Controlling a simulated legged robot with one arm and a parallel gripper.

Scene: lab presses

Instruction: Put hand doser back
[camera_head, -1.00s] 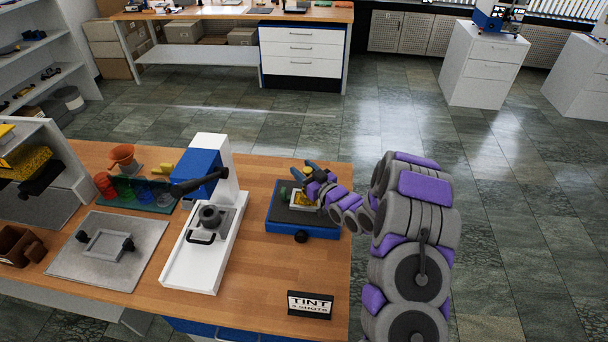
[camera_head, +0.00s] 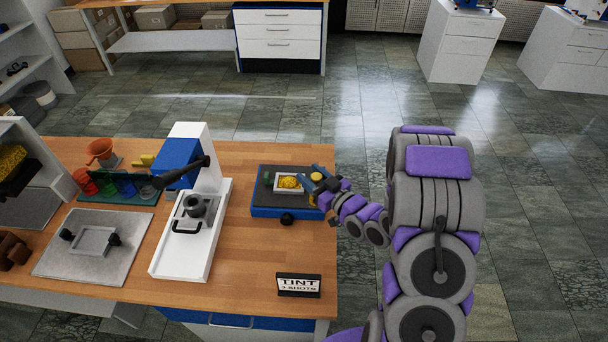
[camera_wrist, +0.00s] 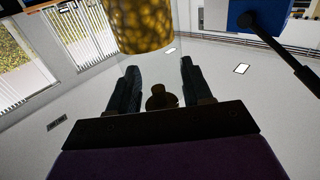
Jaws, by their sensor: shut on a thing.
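My gripper (camera_head: 318,182) is over the right edge of the blue-based black platform. In the wrist view its two dark fingers (camera_wrist: 157,88) stand on either side of a small brass-coloured stem (camera_wrist: 158,98). Beyond it is a clear cylinder of golden granules (camera_wrist: 141,27), apparently the hand doser, held by the gripper and cut off by the picture's top edge. In the head view a yellow round part (camera_head: 316,177) shows at the fingers, mostly hidden by them. A white tray (camera_head: 277,188) holding golden granules (camera_head: 290,182) sits on the blue-based platform (camera_head: 268,212).
The white press with a blue head (camera_head: 177,163) and black lever stands left of the platform. A TINT sign (camera_head: 298,285) is at the front right. Coloured cups (camera_head: 107,185) and a grey plate (camera_head: 60,256) are further left. Bare wood lies in front of the platform.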

